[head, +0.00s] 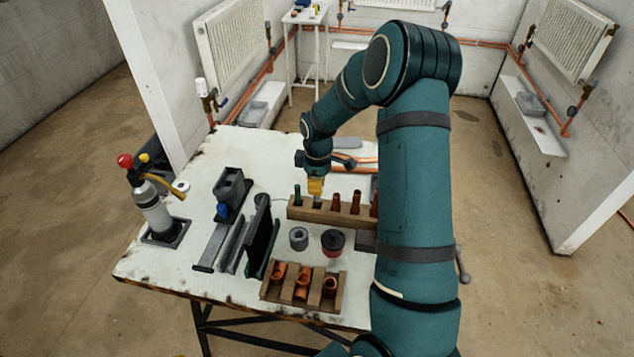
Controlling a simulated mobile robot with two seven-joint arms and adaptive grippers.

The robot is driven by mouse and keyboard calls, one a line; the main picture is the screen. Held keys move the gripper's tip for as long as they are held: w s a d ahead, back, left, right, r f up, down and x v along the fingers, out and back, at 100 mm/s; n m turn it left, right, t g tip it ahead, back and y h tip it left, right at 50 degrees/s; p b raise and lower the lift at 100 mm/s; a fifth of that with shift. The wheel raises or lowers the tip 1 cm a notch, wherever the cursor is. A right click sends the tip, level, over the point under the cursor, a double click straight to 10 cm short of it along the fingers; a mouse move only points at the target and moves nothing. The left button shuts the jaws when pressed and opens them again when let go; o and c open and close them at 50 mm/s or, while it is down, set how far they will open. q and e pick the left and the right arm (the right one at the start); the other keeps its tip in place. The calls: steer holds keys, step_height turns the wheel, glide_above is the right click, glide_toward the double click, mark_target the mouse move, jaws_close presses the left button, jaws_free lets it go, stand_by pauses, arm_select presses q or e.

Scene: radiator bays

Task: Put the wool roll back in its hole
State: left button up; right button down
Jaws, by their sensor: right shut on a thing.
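My right gripper (315,187), with yellow fingertips, points down over the wooden block (325,214) with a row of holes. It is shut on the wool roll (317,201), a small greyish piece showing just below the fingertips. The roll is in line with the gap between a green-topped item (297,195) and a reddish-brown one (336,202). Its lower end is at the block's top; I cannot tell how far it is in a hole. The fingers hide most of the roll. My left gripper is out of view.
In front of the block stand a grey ribbed cylinder (299,238), a dark red-based tin (333,242) and a wooden tray (264,292) of copper fittings. A dark upright holder (262,232) and a gas torch (150,208) are left. The table's front left corner is clear.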

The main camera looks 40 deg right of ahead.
mark_target(317, 198)
steer(key=shift+f, duration=0.3)
steer(key=shift+f, duration=0.3)
steer(key=shift+f, duration=0.1)
steer(key=shift+f+b, duration=0.5)
steer(key=shift+b, duration=0.1)
steer(key=shift+f, duration=0.15)
steer(key=shift+f+b, duration=0.9)
steer(key=shift+f, duration=0.4)
steer(key=shift+f, duration=0.1)
